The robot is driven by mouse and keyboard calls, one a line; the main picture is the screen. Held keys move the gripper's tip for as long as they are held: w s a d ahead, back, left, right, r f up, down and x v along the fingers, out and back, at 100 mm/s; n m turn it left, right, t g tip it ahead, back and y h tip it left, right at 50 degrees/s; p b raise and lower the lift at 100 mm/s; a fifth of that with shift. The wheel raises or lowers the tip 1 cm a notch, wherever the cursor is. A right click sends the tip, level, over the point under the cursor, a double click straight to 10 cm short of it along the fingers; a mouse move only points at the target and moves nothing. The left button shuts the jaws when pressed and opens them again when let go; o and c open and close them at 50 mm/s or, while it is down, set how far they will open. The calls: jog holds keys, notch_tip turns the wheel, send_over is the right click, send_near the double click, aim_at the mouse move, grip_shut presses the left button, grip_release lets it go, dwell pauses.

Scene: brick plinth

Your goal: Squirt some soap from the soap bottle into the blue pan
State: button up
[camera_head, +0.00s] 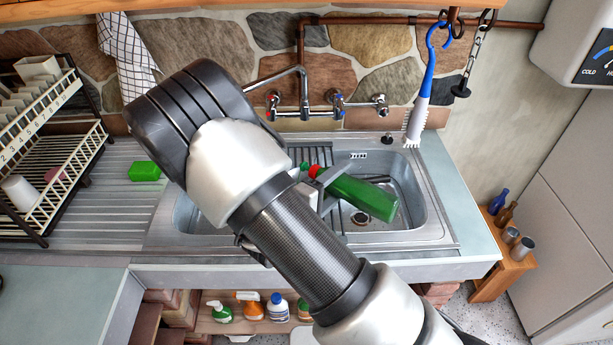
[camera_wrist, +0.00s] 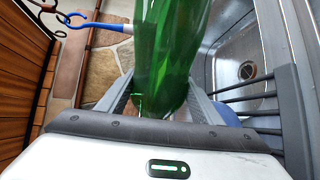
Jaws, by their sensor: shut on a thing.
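The green soap bottle (camera_head: 362,197) is in my gripper (camera_head: 325,188), held above the sink. It lies tilted, nearly on its side, with its red cap end (camera_head: 314,170) up and to the left and its base down to the right. In the wrist view the green bottle (camera_wrist: 165,50) fills the middle between the two grey fingers, which are shut on it. The blue pan cannot be made out in the head view, where my arm covers the sink's left part. A small blue patch (camera_wrist: 228,114) beside the bottle in the wrist view may be the pan.
The steel sink (camera_head: 432,215) has a wall tap (camera_head: 305,90) behind it. A blue-handled brush (camera_head: 427,80) hangs at the back right. A green sponge (camera_head: 144,171) lies on the drainboard, beside a dish rack (camera_head: 75,170) at left. Bottles stand on a low shelf.

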jog(key=shift+r+n+p, duration=0.1)
jog(key=shift+n+p, duration=0.3)
jog(key=shift+p, duration=0.15)
dwell(0.9)
